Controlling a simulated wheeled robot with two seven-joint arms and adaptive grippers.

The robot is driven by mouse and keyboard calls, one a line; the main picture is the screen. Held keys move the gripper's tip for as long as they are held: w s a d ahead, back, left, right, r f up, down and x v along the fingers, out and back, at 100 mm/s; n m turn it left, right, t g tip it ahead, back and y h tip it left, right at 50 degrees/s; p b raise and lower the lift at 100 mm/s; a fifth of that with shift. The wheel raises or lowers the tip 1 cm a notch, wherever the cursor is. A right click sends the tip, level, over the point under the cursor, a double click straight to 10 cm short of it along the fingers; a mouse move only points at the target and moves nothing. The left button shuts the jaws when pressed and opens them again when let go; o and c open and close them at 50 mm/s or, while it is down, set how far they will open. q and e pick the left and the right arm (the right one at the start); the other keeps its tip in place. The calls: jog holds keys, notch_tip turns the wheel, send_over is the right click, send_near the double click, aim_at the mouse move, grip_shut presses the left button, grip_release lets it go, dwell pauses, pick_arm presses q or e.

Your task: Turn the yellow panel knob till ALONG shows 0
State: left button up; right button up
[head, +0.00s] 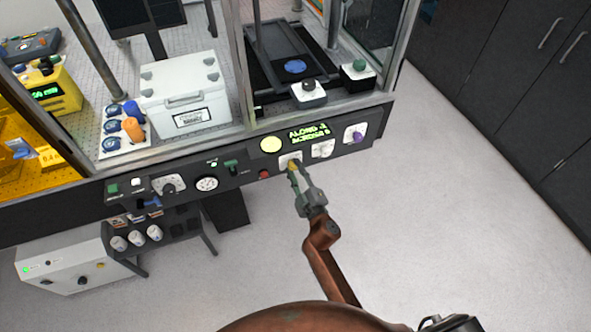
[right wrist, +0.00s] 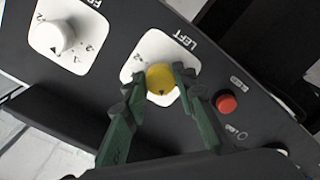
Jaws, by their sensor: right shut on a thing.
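The yellow panel knob (head: 293,162) sits on a white square plate on the dark front panel. In the right wrist view the yellow knob (right wrist: 161,78) has a dark pointer mark, and its plate is labelled LEFT. My right gripper (head: 296,171) is shut on the knob. Its two green fingers (right wrist: 158,84) stand on either side of it. The display (head: 310,133) above shows ALONG and ACROSS in green-yellow letters; the figures are too small to read surely. My left gripper is not in view.
A red button (right wrist: 227,104) is close beside the right finger. A white knob (right wrist: 50,37) sits on the neighbouring plate, and a purple knob (head: 356,135) farther right. A glazed enclosure stands above the panel. The floor (head: 440,200) at right is clear.

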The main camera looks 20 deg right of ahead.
jog(key=n, duration=0.4)
jog(key=shift+n, duration=0.3)
jog(key=n, duration=0.4)
jog(key=shift+n, duration=0.3)
jog(key=o, duration=1.2)
jog(key=shift+c, duration=0.2)
jog(key=shift+s, duration=0.1)
